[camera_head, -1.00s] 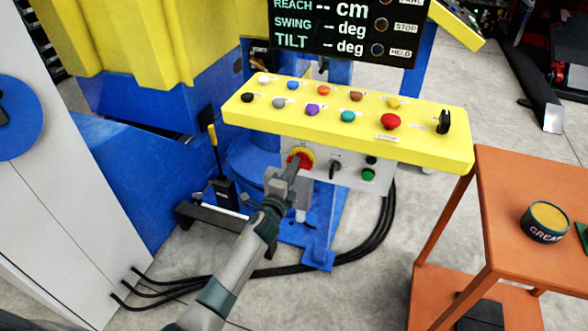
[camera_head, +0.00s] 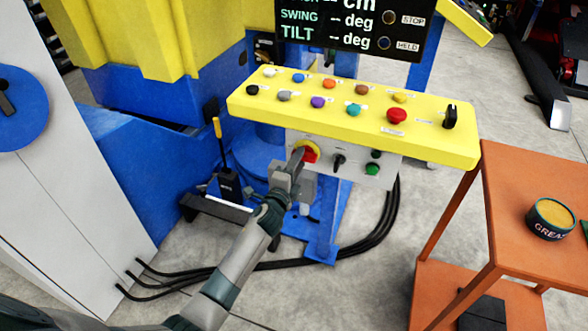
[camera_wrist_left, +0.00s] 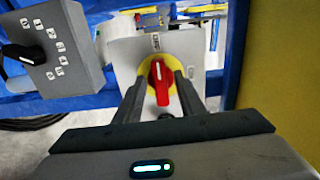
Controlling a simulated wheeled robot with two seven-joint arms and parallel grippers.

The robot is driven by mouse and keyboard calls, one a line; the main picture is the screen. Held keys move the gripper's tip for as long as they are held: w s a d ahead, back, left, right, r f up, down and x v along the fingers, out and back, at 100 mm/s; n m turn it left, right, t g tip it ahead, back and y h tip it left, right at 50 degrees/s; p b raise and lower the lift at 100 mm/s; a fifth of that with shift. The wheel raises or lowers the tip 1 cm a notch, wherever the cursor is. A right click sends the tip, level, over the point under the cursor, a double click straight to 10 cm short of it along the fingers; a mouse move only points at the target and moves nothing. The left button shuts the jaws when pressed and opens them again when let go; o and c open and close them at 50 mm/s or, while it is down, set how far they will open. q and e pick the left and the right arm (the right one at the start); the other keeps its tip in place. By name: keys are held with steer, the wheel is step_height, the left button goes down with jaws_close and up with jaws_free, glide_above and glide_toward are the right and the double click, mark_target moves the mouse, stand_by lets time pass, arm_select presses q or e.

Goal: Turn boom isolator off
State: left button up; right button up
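The boom isolator is a red rotary handle on a yellow round plate (camera_head: 311,151), on the grey front panel under the yellow console. In the left wrist view the red handle (camera_wrist_left: 161,82) stands roughly upright, with a white mark near its top. My left gripper (camera_head: 298,157) is at the isolator. In the wrist view its two fingers (camera_wrist_left: 160,88) lie on either side of the handle, with yellow plate showing between, so it looks open. Contact cannot be told. In the head view the gripper partly hides the isolator. My right gripper is not in view.
The yellow console (camera_head: 350,115) carries several coloured buttons above. A black selector (camera_head: 338,161) and green buttons (camera_head: 373,168) sit right of the isolator. A grey box with a black knob (camera_wrist_left: 22,55) shows at the wrist view's left. An orange cart (camera_head: 505,200) stands right; cables cross the floor.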

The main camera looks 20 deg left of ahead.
arm_select(q)
steer(key=shift+s, duration=0.15)
steer(key=s+b, duration=0.1)
steer(key=s, duration=1.6)
steer(key=shift+a, duration=0.3)
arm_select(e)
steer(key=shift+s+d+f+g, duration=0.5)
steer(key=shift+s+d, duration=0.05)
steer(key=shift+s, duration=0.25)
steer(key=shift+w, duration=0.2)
